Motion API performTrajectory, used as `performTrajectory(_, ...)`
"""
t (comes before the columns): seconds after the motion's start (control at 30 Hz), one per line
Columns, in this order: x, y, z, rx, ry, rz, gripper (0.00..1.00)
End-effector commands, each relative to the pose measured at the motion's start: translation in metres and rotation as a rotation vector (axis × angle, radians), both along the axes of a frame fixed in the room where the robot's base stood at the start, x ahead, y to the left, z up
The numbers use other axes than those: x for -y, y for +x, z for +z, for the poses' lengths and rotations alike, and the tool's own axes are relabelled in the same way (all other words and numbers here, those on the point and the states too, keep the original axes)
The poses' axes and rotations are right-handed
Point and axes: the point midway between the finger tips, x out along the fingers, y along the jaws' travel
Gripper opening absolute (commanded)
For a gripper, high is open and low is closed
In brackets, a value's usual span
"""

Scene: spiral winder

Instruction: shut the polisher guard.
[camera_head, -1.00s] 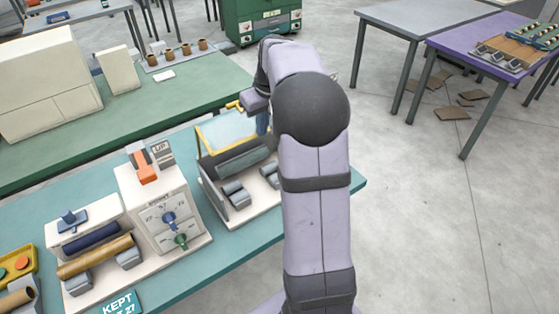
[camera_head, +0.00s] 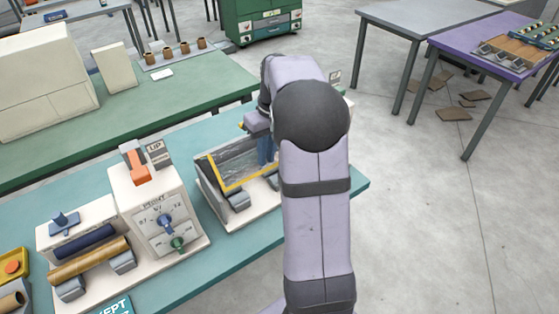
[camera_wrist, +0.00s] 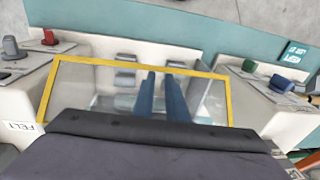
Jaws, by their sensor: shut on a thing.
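The polisher guard (camera_head: 245,182) is a clear panel in a yellow frame on the cream polisher (camera_head: 258,211), in the middle of the head view. It is tilted down low over the polisher; whether it rests fully down I cannot tell. In the wrist view the guard's frame (camera_wrist: 100,63) spans the middle, its near edge hidden by my gripper body. My gripper (camera_head: 266,150) is at the guard's back part, with its blue fingers (camera_wrist: 163,80) over the panel. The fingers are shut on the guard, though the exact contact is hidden. Grey roller supports show beside and through the panel.
Left of the polisher stands a cream box with knobs (camera_head: 165,222) and an orange lever (camera_head: 137,165). Further left is a winder with a tan roll (camera_head: 90,259). A green table (camera_head: 130,113) lies behind. The teal bench (camera_head: 215,255) is clear in front of the polisher.

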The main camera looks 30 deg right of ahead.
Motion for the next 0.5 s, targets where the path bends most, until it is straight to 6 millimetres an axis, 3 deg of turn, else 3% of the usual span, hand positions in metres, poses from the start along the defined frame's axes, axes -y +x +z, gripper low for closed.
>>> performTrajectory(0.03,0.016,0.066,0.013,0.243,-0.09,-0.029,0.0)
performTrajectory(0.5,0.016,0.055,0.038,0.245,-0.09,-0.029,0.0)
